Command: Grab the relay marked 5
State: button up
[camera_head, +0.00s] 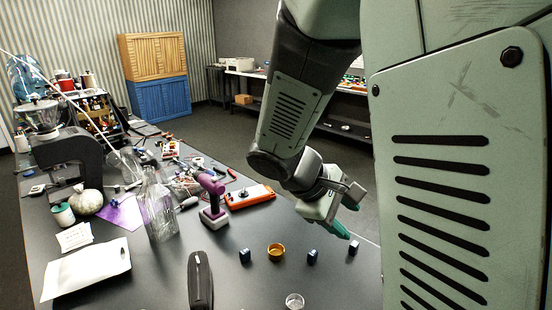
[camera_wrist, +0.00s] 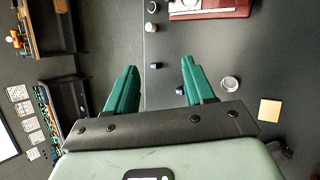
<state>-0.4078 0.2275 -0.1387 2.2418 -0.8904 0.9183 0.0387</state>
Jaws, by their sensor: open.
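My gripper (camera_head: 345,213) hangs above the table near the right relay. In the wrist view, my gripper (camera_wrist: 159,64) is open and empty, its teal fingers apart. One small dark block (camera_wrist: 156,65) shows between the fingertips, below them. Another dark block (camera_wrist: 180,90) shows between the fingers.

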jog(key=w+a+f+n+t+h, duration=0.35)
jog(key=w+f+n, duration=0.45)
jog(key=f, duration=0.4)
jog(key=n+t+y, duration=0.2)
jog(key=n+t, duration=0.3)
jog(key=n, duration=0.4)
send_near(313, 253)
jog(key=shift+g, duration=0.25)
jog(key=x, duration=0.7)
jog(key=shift+w+d, duration=0.15)
jog(key=shift+w, duration=0.3)
grip_shut()
